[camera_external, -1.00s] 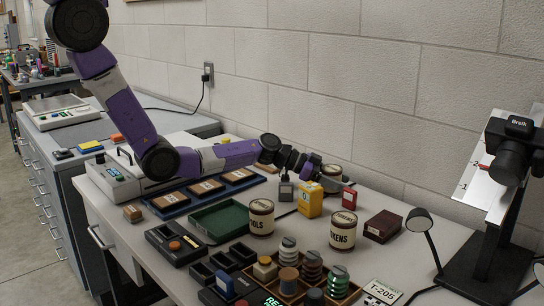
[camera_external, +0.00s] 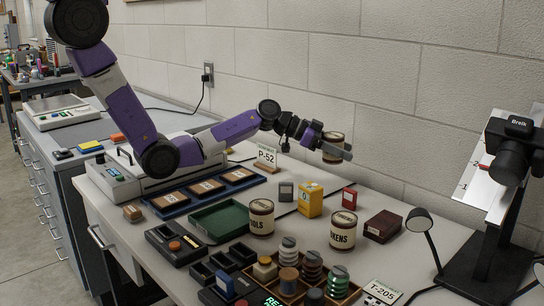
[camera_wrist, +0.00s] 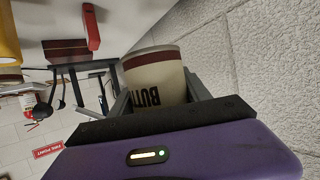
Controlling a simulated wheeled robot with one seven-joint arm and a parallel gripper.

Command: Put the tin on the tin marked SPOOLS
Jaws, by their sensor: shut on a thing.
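My gripper (camera_external: 328,150) is shut on a cream tin with a dark red band (camera_external: 334,141) and holds it in the air above the back of the table, near the wall. In the wrist view the held tin (camera_wrist: 156,82) sits between the fingers and shows the letters "BUTT"; the rest of its label is hidden. A cream tin whose visible letters read "OLS" (camera_external: 261,222), matching SPOOLS, stands upright in mid-table, nearer the camera and left of the held tin.
A similar tin ending in "KENS" (camera_external: 342,234) stands right of the SPOOLS tin. A green tray (camera_external: 219,217) lies left.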

